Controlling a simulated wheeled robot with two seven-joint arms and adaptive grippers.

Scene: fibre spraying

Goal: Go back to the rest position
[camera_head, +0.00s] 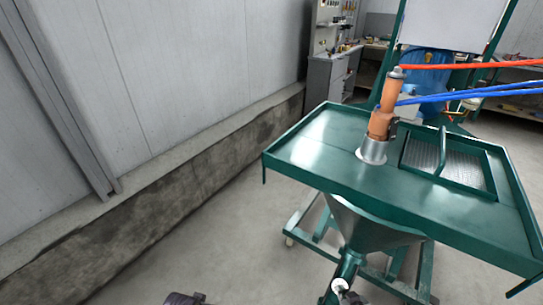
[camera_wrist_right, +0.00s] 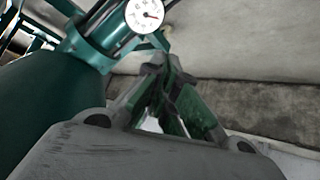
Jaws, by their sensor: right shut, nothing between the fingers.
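My right gripper (camera_wrist_right: 162,68) is shut and empty in the right wrist view, its fingertips close together. A white round dial gauge (camera_wrist_right: 145,15) on a green metal pipe fitting (camera_wrist_right: 90,48) is just beyond the fingertips. In the head view the gauge (camera_head: 340,285) is at the bottom, below the green hopper (camera_head: 370,230), and a dark bit of my right gripper (camera_head: 353,298) shows beside it. A dark part of my left gripper (camera_head: 185,299) shows at the bottom edge, mostly cut off, so its fingers cannot be judged.
A green machine table (camera_head: 320,150) stands at right, with an orange tool (camera_head: 386,105) upright in a metal collar and a mesh tray (camera_head: 450,165). Red and blue hoses run off right. A grey wall with a concrete ledge (camera_head: 150,190) is at left. The floor between is clear.

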